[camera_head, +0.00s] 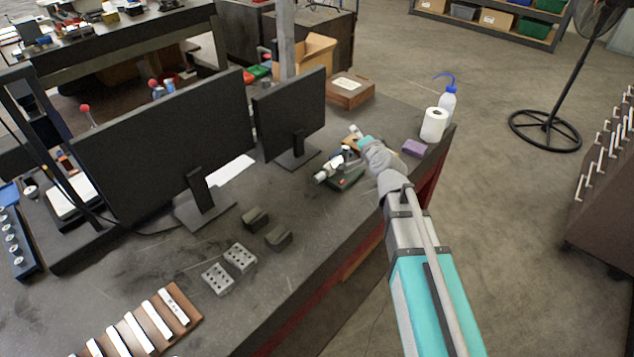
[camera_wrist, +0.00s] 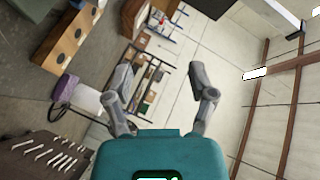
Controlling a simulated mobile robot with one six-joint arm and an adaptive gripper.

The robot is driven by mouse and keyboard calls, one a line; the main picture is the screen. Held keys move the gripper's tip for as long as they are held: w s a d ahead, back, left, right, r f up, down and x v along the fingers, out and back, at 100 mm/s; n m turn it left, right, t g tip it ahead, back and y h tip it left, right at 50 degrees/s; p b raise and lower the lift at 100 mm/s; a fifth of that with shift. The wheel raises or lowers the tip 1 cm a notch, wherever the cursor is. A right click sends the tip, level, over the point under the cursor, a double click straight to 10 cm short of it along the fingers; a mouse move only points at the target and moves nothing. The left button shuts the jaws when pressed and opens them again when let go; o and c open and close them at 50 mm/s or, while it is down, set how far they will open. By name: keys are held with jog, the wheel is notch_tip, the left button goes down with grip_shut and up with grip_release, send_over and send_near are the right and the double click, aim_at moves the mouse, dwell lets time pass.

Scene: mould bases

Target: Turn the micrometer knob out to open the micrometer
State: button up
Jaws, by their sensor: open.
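What looks like the micrometer (camera_head: 330,172), with a pale metal barrel at its left end, rests in a dark stand on the dark bench, just left of my wrist in the head view. Its fine parts are small, and I cannot make out the spindle gap. My gripper shows in the wrist view (camera_wrist: 160,82) with its two grey fingers spread apart and nothing between them. The wrist view faces the room, and the micrometer is not in it. In the head view my arm reaches over the bench and the fingers cannot be made out clearly.
Two monitors (camera_head: 170,135) (camera_head: 290,112) stand left of the micrometer. Dark blocks (camera_head: 255,217) and grey perforated blocks (camera_head: 240,257) lie nearer. A paper roll (camera_head: 433,124), a wash bottle (camera_head: 448,103) and a purple block (camera_head: 414,148) stand near the bench's right edge.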

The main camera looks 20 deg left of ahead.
jog(key=w+a+r+m+t+h+b, duration=0.1)
jog(key=w+a+r+m+t+b, duration=0.15)
jog(key=a+m+t, duration=0.35)
jog(key=m+g+h+b, duration=0.7)
jog(key=m+h, duration=1)
jog(key=m, duration=0.6)
send_near(314, 178)
jog(key=s+a, duration=0.1)
jog(key=s, duration=0.1)
jog(key=shift+w+a+r, duration=0.1)
jog(key=shift+w+r, duration=0.05)
jog(key=shift+r, duration=0.2)
jog(key=shift+w, duration=0.1)
jog(key=b+x, duration=0.2)
jog(key=x, duration=0.5)
jog(key=b+x, duration=0.2)
jog(key=x, duration=0.4)
jog(key=shift+w+f, duration=0.25)
jog(key=shift+f, duration=0.05)
